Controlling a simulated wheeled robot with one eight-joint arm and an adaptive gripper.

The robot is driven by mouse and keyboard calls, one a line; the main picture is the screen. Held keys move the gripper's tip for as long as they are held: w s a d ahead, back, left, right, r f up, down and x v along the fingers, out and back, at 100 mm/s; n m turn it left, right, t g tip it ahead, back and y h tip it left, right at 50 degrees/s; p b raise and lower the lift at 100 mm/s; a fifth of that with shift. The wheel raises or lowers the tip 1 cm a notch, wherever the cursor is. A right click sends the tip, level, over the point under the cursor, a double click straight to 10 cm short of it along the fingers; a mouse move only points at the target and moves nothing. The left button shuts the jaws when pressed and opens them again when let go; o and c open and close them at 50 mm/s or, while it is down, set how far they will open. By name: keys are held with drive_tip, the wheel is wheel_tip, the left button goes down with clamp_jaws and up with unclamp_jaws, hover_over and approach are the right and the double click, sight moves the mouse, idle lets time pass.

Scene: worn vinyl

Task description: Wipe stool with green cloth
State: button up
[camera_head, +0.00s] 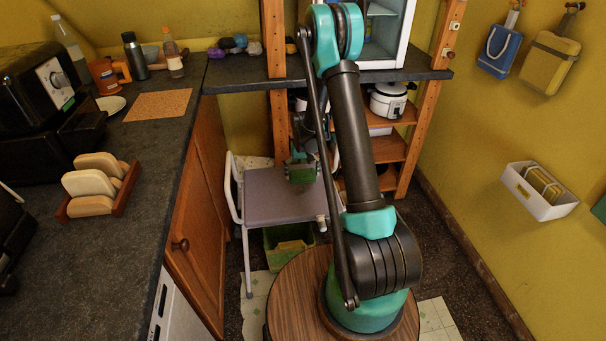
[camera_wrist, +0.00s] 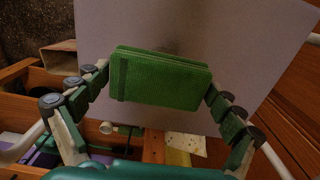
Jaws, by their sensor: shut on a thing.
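The stool (camera_head: 265,208) stands on the floor past my base, with a flat grey-mauve seat and a white tubular frame. Its seat (camera_wrist: 240,40) fills the upper middle of the wrist view. The green cloth (camera_wrist: 160,80) is a folded, flat pad with a darker band near its left end. My gripper (camera_wrist: 158,82) is shut on the cloth, one finger at each end. In the head view my gripper (camera_head: 301,172) and the cloth are over the far right part of the seat. I cannot tell whether the cloth touches the seat.
A dark counter (camera_head: 150,190) with a wooden cabinet runs along the left. Wooden shelves (camera_head: 388,148) with a white cooker (camera_head: 389,101) stand behind and right of the stool. A green bin (camera_head: 290,245) sits under the seat. A white wall box (camera_head: 540,205) hangs at right.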

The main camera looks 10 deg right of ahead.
drive_tip(key=shift+f, duration=2.6)
